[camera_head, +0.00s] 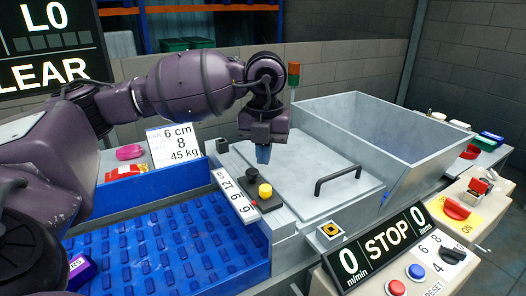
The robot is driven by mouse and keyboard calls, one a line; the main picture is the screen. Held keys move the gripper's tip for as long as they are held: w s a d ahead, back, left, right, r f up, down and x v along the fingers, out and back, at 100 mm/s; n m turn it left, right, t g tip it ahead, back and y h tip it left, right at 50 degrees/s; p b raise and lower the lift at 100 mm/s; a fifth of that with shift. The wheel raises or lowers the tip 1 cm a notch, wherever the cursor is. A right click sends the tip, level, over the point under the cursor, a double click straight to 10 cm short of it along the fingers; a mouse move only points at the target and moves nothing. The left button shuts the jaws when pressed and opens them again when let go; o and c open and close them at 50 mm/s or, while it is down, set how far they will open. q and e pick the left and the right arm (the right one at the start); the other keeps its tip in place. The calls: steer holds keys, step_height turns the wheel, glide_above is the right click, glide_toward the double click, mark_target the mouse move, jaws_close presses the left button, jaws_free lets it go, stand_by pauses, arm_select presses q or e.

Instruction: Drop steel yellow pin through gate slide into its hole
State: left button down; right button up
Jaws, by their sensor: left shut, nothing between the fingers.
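A yellow round knob, which looks like the head of the yellow pin (265,190), stands upright on a dark block (262,203). This block, which looks like the gate slide, lies beside a white scale strip (234,196) marked 6, 9, 12. A black knob (252,174) stands just behind the yellow one. The hole is not visible, and I cannot tell how deep the pin sits. My left gripper (263,158) points down above and behind the knobs, over the grey lid. Its blue fingertips are together and empty, apart from the pin. My right gripper is out of view.
A grey lid with a black handle (338,179) and a large open metal hopper (390,125) lie to the right. The blue ribbed belt (165,250) is at the front left, with a purple pack (82,270) on it. A STOP display (388,238) stands at the front right.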

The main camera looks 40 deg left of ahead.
mark_target(265, 187)
arm_select(q)
steer(key=shift+d+n, duration=0.1)
steer(key=shift+n, duration=0.3)
steer(key=shift+w+d+f, duration=0.1)
steer(key=shift+f, duration=0.35)
step_height(265, 187, down, 4)
steer(key=shift+r+b, duration=0.25)
steer(key=shift+b, duration=0.8)
steer(key=shift+f+b, duration=0.35)
steer(key=shift+f, duration=0.5)
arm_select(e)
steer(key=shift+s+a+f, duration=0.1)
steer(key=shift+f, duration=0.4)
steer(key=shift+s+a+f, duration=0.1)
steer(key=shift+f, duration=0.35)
arm_select(q)
steer(key=shift+f, duration=0.2)
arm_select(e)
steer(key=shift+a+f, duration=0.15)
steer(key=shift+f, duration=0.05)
arm_select(q)
steer(key=shift+f, duration=0.3)
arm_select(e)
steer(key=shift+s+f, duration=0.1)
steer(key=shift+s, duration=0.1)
